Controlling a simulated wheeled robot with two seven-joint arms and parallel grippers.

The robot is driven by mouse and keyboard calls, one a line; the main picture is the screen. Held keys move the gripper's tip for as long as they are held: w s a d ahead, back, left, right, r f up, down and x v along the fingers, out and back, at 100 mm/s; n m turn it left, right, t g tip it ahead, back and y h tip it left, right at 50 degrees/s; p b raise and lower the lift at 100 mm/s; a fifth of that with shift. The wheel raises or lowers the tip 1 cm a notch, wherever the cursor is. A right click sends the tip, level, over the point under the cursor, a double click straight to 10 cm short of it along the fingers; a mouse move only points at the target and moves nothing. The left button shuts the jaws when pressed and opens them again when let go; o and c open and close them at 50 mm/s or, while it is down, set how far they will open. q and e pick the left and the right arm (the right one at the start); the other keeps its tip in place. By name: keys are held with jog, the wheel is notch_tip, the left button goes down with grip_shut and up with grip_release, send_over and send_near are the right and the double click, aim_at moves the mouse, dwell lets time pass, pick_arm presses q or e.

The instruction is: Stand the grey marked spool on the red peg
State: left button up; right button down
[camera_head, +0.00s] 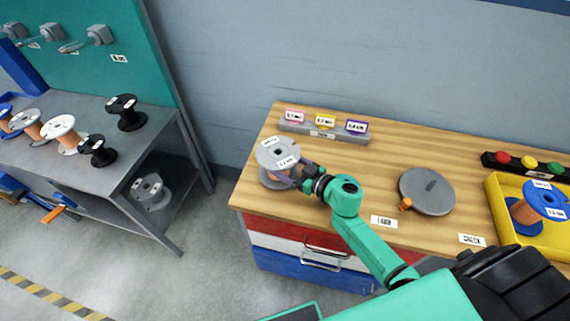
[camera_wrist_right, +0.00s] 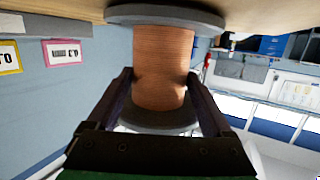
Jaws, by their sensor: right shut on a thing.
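The grey marked spool (camera_head: 278,150) stands upright at the left end of the wooden bench, with white labels on its top flange and copper-coloured wire around its core. My right gripper (camera_head: 294,181) reaches it from the right and is shut on it. In the right wrist view, the two fingers lie on either side of the wound core (camera_wrist_right: 161,68), between the flanges. That picture is upside down, and the lower flange (camera_wrist_right: 165,15) is close to the wood; I cannot tell whether they touch. I cannot make out a red peg. My left gripper is not in view.
A grey rack (camera_head: 322,133) with pink, yellow and purple cards stands behind the spool. A grey disc (camera_head: 428,190) with an orange knob lies right of my gripper. A yellow tray (camera_head: 503,208) holds a blue spool (camera_head: 543,198). Several spools stand on the grey left table (camera_head: 82,172).

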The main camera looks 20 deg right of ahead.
jog(key=shift+s+f, duration=0.15)
jog(key=shift+f, duration=0.2)
grip_release()
jog(key=v, duration=1.4)
jog(key=shift+s+d+r, duration=0.15)
jog(key=shift+d, duration=0.05)
